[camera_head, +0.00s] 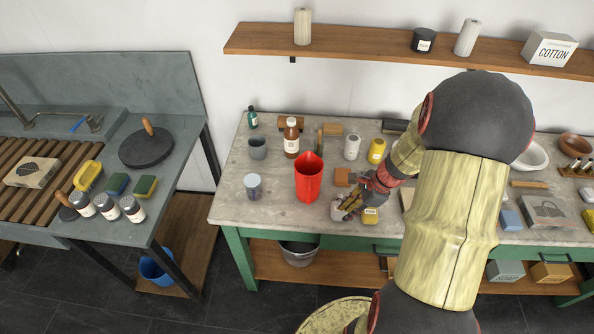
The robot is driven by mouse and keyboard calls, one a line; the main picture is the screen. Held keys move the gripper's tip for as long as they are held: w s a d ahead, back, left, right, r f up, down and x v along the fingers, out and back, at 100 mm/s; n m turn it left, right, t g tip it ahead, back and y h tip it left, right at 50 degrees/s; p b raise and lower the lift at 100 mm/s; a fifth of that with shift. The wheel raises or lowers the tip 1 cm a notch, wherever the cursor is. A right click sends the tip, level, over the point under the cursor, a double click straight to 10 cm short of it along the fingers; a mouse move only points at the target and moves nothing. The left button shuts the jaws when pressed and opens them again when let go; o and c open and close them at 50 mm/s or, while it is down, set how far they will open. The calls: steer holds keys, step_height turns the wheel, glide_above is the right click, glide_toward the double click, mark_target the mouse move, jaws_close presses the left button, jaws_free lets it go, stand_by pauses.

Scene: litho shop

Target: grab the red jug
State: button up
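The red jug (308,180) stands upright on the grey stone-topped table (232,207), left of my arm. Its spout points up at the top. My gripper (344,213) is just right of the jug and low over the table, near its front edge. A gap shows between the gripper and the jug. The fingers are small and overlap a light-coloured object behind or below them, so I cannot tell whether they are open or shut. My arm covers much of the table to the right.
Near the jug are a pale blue cup (253,187), a grey cup (257,148), a brown bottle (291,138), a white can (352,147) and a yellow can (376,151). A small yellow box (370,216) sits by the gripper. The table's front left is clear.

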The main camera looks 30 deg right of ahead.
mark_target(308, 204)
steer(key=shift+w+d+r+m, duration=0.15)
steer(key=shift+w+d+m, duration=0.15)
steer(key=shift+w+m, duration=0.3)
steer(key=shift+d+m+t, duration=0.15)
steer(key=shift+m+t, duration=0.15)
steer(key=shift+m, duration=0.1)
steer(key=shift+w, duration=0.1)
steer(key=w+a, duration=0.5)
steer(key=a, duration=0.1)
steer(key=w+a+b, duration=0.1)
steer(key=w+a, duration=0.1)
steer(key=w, duration=0.1)
steer(key=shift+w+a+f, duration=0.25)
steer(key=shift+w+a, duration=0.1)
steer(key=shift+a, duration=0.05)
steer(key=shift+w+a+f, duration=0.1)
steer(key=shift+f, duration=0.5)
steer(key=shift+w+a+f+b, duration=0.1)
steer(key=shift+w+f+b, duration=0.15)
steer(key=shift+f, duration=0.25)
steer(key=shift+s, duration=0.1)
steer(key=shift+c, duration=1.4)
